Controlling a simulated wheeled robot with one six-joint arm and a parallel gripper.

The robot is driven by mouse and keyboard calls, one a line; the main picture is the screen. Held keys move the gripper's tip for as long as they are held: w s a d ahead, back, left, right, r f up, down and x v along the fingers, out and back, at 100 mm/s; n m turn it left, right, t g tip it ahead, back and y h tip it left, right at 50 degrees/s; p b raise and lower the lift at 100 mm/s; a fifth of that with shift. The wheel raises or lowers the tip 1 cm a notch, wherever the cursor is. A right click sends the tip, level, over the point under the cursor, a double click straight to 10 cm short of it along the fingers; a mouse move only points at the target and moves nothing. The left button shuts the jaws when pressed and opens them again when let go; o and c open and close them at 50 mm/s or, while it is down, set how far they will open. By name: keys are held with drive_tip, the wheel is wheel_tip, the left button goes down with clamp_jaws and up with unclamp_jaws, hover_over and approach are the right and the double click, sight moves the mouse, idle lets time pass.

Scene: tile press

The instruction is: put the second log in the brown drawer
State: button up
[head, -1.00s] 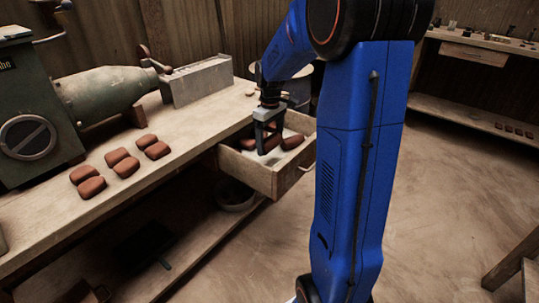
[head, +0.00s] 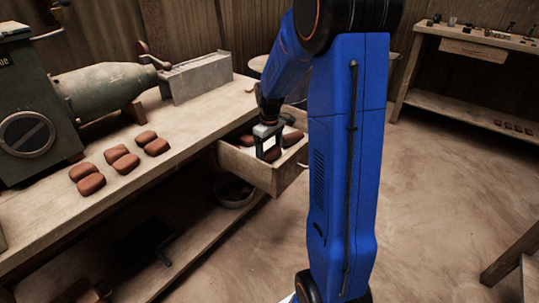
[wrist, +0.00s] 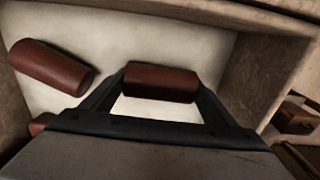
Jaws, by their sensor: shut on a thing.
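The open drawer (head: 246,171) of pale brown wood sticks out from under the bench top, with a whitish floor. My gripper (head: 268,154) is inside it, pointing down near the front wall. In the wrist view its two fingers are shut on a reddish-brown log (wrist: 160,82), gripped at its ends. I cannot tell whether this log touches the drawer floor. Another log (wrist: 50,66) lies apart on the drawer floor to the left. Part of one more (wrist: 42,122) shows behind my gripper's left side. In the head view, a log (head: 292,138) shows to the right of my gripper.
Several logs (head: 122,161) lie in pairs on the bench top (head: 150,180). A green press (head: 105,92) and a grey box-shaped trough (head: 200,78) stand behind them. A lower shelf (head: 185,235) holds a bowl (head: 235,192). Open floor lies right of my arm.

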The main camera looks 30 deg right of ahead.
sight(269, 152)
drive_tip(key=shift+f, duration=0.1)
drive_tip(key=o, duration=1.4)
wheel_tip(269, 152, up, 12)
drive_tip(key=s+a+r+m+t, duration=0.1)
drive_tip(key=s+a+r, duration=0.2)
drive_tip(key=s+a, duration=0.3)
drive_tip(key=s+a+r+m+t, duration=0.1)
drive_tip(key=s+a+r, duration=0.3)
drive_tip(key=s, duration=0.4)
drive_tip(key=shift+s+a+f+m+t, duration=0.45)
drive_tip(key=shift+s+a, duration=0.55)
drive_tip(key=shift+s, duration=1.65)
drive_tip(key=shift+s+a+f+m+t, duration=0.2)
drive_tip(key=shift+s+a+f+t, duration=0.55)
drive_tip(key=shift+s, duration=1.85)
drive_tip(key=shift+s+a+f+m+t, duration=0.3)
drive_tip(key=shift+s+a, duration=0.95)
drive_tip(key=shift+s, duration=1.4)
